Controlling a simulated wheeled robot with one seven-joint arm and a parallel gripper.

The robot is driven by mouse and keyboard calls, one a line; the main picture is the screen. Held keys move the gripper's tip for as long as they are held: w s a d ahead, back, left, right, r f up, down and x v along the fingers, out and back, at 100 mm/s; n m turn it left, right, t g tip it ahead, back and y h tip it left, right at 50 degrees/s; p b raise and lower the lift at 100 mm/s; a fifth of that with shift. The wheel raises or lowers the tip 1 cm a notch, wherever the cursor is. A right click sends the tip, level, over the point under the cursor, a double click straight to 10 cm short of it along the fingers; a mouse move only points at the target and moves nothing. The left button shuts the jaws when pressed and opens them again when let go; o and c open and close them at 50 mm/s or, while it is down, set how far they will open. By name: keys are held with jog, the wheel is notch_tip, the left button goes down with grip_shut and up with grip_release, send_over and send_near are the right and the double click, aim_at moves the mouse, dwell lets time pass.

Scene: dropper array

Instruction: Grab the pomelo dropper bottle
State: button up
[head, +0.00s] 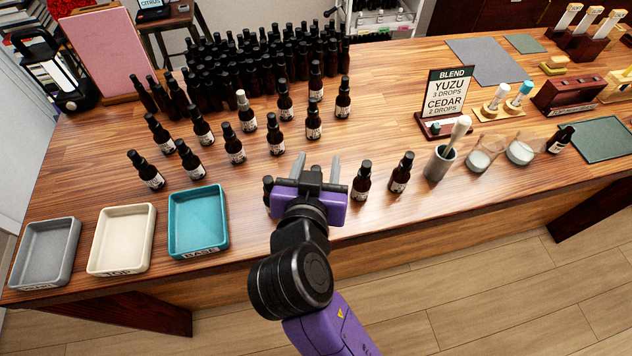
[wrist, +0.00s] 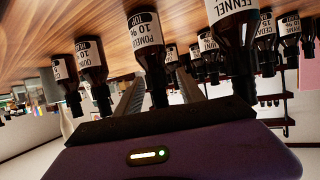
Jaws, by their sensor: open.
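The pomelo dropper bottle (wrist: 146,38) is dark brown with a black top and a white label reading "POMELO 10%". It shows upside down in the wrist view, its neck between my two fingers. My gripper (wrist: 160,76) is open, one finger on each side of that bottle, and I cannot tell whether either touches it. In the head view my gripper (head: 317,162) is over the front row of bottles and hides the pomelo bottle. The fennel bottle (wrist: 233,35) stands just beyond one finger. A bottle labelled "QUIN" (wrist: 91,58) stands on the other side.
Close neighbours in the front row are one bottle (head: 268,188) left of my gripper and two (head: 361,182) (head: 401,174) to its right. More bottles stand behind. A teal tray (head: 198,250), a cream tray (head: 121,268) and a grey tray (head: 44,280) line the left front.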

jog(key=shift+w, duration=0.2)
grip_shut()
dwell(0.3)
